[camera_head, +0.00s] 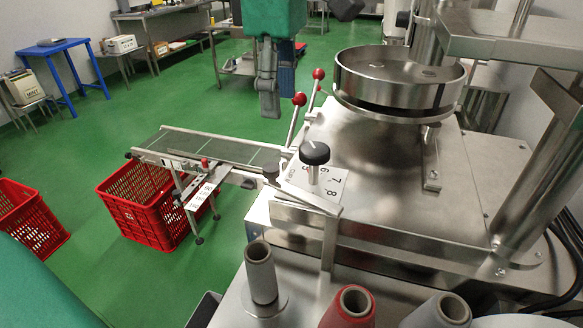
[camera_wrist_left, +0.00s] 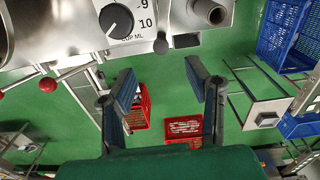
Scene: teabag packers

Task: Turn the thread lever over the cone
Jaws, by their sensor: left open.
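Three hollow thread cones stand at the bottom of the head view: a grey one (camera_head: 261,275), a red one (camera_head: 350,310) and another grey one (camera_head: 440,312). A grey hollow cone (camera_wrist_left: 211,12) shows at the top of the left wrist view. I cannot tell which part is the thread lever. Two levers with red ball knobs (camera_head: 300,99) (camera_head: 318,74) rise beside the machine, left of its round pan. My left gripper (camera_head: 278,100) points down, beyond those levers and apart from them. Its two blue-padded fingers (camera_wrist_left: 160,78) are spread and empty. My right gripper does not show.
A steel machine (camera_head: 370,150) with a round pan (camera_head: 400,75) and black dial (camera_head: 315,153) fills the right. A conveyor (camera_head: 215,147) extends left, above a red crate (camera_head: 150,205). Another red crate (camera_head: 30,215) stands left.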

